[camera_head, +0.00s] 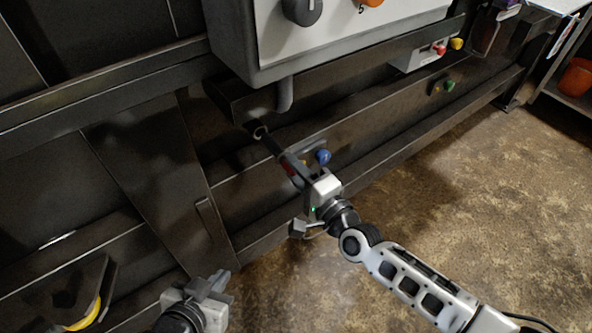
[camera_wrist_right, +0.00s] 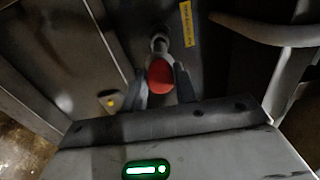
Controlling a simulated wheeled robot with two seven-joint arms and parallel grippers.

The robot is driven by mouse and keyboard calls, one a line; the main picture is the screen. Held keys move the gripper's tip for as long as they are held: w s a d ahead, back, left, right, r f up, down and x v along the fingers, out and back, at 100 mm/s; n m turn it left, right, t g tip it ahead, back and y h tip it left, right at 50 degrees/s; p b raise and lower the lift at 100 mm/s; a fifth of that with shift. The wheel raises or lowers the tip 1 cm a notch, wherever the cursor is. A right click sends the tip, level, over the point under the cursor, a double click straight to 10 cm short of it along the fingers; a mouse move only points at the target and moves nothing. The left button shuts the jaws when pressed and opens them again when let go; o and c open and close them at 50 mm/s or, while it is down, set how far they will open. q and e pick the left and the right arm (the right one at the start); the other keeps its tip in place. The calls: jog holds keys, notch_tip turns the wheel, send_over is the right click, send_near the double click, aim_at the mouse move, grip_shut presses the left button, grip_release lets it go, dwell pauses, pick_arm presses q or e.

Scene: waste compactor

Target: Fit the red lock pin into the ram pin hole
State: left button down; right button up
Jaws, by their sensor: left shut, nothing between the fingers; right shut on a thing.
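The red lock pin shows its round red head (camera_wrist_right: 160,76) between the fingers of my right gripper (camera_wrist_right: 162,88) in the right wrist view. I cannot tell whether the pin's shaft is inside the ram pin hole. My left gripper (camera_head: 215,281) is shut and empty, low in the head view.
A grey control box (camera_head: 262,50) with knobs overhangs the work area, with a grey conduit (camera_head: 285,95) below it. A blue knob (camera_head: 323,156) sits close beside my right gripper. A yellow label (camera_wrist_right: 187,24) is near the round part. Floor at right is clear.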

aim_at(272, 147)
jog(key=shift+r, duration=0.1)
dwell(0.7)
jog(key=shift+b+x, duration=1)
jog(key=shift+x, duration=1.05)
jog(key=shift+b+x, duration=0.9)
jog(key=shift+x, duration=0.75)
jog(key=shift+w+a, duration=0.3)
jog(key=shift+w, duration=0.05)
jog(key=shift+w+a+b, duration=0.25)
jog(key=shift+w+b, duration=0.15)
dwell(0.4)
jog(key=o, duration=1)
jog(key=shift+f, duration=0.2)
jog(key=shift+c, duration=0.3)
